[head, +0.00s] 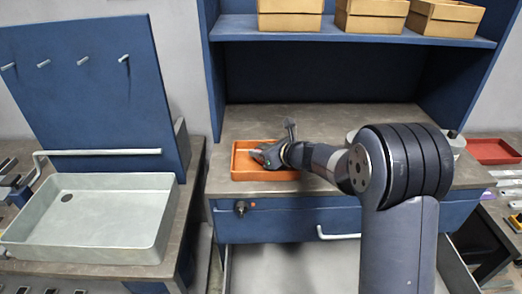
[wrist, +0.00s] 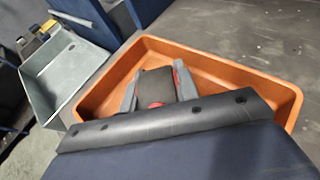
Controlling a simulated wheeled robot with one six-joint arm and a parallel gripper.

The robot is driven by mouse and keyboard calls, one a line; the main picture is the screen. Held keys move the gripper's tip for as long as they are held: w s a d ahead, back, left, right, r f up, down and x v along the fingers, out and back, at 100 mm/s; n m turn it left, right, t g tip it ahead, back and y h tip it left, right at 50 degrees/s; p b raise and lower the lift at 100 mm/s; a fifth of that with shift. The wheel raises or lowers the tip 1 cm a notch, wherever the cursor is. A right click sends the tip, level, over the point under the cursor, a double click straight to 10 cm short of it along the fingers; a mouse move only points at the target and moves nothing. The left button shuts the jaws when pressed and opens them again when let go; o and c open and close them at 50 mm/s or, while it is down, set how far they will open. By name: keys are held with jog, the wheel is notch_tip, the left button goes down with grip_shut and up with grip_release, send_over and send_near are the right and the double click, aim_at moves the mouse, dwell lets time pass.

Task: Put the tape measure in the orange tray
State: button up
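The orange tray (head: 238,168) sits on the grey worktop of the blue bench. It fills much of the wrist view (wrist: 228,66). My gripper (head: 262,154) reaches down over the tray from the right. In the wrist view its two grey fingers (wrist: 157,92) stand on either side of a dark block with red parts, which looks like the tape measure (wrist: 155,84). The fingers appear closed against its sides, inside the tray's outline. The dark wrist housing hides its near part. Whether it touches the tray floor cannot be told.
A blue shelf (head: 240,28) with several cardboard boxes (head: 290,14) is above the worktop. A drawer (head: 290,268) below is pulled out. A grey-green basin (head: 90,215) stands at left, a red tray (head: 492,151) at far right.

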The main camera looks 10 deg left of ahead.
jog(key=o, duration=0.4)
jog(key=shift+o, duration=0.2)
jog(key=shift+r, duration=0.25)
jog(key=shift+s+d, duration=0.15)
jog(key=shift+d, duration=0.15)
jog(key=b+v, duration=0.1)
jog(key=v, duration=1)
jog(key=shift+s+d+r+b, duration=0.1)
jog(key=shift+s+r+b, duration=0.05)
jog(key=shift+b, duration=0.15)
jog(key=shift+o, duration=0.6)
